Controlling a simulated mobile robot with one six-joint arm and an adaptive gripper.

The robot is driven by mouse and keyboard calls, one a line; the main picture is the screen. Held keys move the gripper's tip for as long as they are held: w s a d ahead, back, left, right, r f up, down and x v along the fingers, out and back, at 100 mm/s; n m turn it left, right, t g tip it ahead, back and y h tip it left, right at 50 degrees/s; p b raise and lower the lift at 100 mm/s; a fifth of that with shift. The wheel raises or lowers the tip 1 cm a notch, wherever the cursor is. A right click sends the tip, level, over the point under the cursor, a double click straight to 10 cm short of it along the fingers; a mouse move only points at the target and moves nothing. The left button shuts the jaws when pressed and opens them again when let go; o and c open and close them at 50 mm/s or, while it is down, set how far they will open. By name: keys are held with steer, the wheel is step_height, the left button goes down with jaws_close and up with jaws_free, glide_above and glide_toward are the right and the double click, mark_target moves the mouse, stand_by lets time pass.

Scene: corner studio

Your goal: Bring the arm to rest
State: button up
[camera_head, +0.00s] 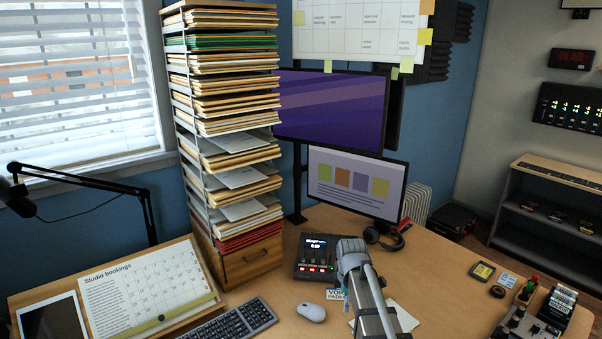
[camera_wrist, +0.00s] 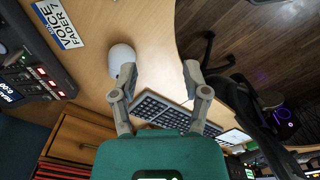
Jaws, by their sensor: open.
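My gripper (camera_wrist: 159,75) shows in the wrist view with its two grey fingers spread wide apart. Nothing is between the fingertips. It hangs over the desk's edge region, with the white mouse (camera_wrist: 122,60) near the left finger and the keyboard (camera_wrist: 158,108) behind the fingers. In the head view my arm (camera_head: 368,290) reaches up over the front of the desk (camera_head: 440,260). I cannot make out the gripper's fingers there.
The mouse (camera_head: 311,311) and keyboard (camera_head: 232,322) lie on the desk near my arm. A lit control box (camera_head: 316,256) and a "Voice Fader 7" card (camera_wrist: 58,24) are close by. A tall paper rack (camera_head: 183,110) and monitors (camera_head: 356,182) stand behind. The right desk centre is clear.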

steer(key=s+d+m, duration=0.1)
steer(key=s+m, duration=1.3)
steer(key=m, duration=0.1)
steer(key=shift+s+d+m, duration=0.2)
steer(key=shift+d+m, duration=0.1)
steer(key=shift+m, duration=0.1)
stand_by(1.1)
